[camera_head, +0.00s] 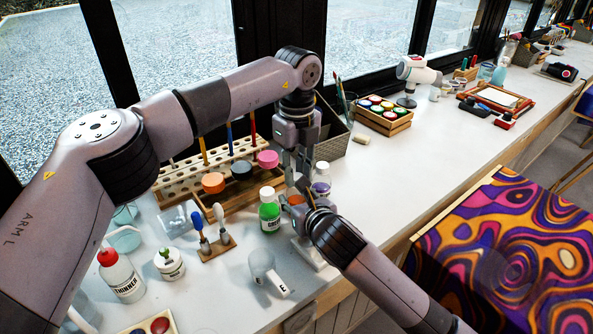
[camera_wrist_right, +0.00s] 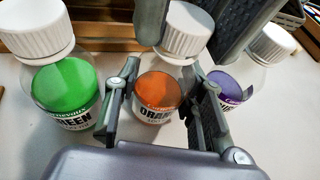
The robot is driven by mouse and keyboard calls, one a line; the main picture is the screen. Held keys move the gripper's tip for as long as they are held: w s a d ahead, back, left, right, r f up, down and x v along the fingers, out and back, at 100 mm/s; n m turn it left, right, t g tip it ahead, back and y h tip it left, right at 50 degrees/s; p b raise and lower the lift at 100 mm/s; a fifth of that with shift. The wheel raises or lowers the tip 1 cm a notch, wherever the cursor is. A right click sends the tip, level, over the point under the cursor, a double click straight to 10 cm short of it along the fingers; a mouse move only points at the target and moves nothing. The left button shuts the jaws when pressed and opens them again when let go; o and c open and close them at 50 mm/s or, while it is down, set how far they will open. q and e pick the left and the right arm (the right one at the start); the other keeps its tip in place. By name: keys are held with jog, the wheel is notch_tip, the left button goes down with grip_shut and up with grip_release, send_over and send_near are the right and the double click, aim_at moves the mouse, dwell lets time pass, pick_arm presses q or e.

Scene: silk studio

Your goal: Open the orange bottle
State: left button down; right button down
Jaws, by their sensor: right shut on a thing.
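The orange bottle (camera_wrist_right: 158,98), with a white cap (camera_wrist_right: 186,30), stands between a green bottle (camera_wrist_right: 66,88) and a purple bottle (camera_wrist_right: 230,88). My right gripper (camera_wrist_right: 162,100) is shut around its body. In the head view the right gripper (camera_head: 297,203) comes in from the lower right, and the orange bottle is mostly hidden behind the grippers. My left gripper (camera_head: 293,176) points down from above. In the right wrist view its fingers flank the white cap, one on each side, and seem open with narrow gaps.
The green bottle (camera_head: 269,212) and purple bottle (camera_head: 321,180) stand close on both sides. Behind are a wooden rack (camera_head: 180,182) and paint jars. Free counter lies to the right.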

aim_at(296, 176)
pick_arm(q)
jog(key=n, duration=0.4)
jog(key=shift+n, duration=0.3)
jog(key=n, duration=0.4)
jog(key=shift+w, duration=0.1)
jog(key=shift+r, duration=0.15)
jog(key=shift+r, duration=1)
jog(key=shift+r, duration=2)
pick_arm(e)
jog(key=c, duration=1.1)
grip_release()
jog(key=shift+o, duration=0.7)
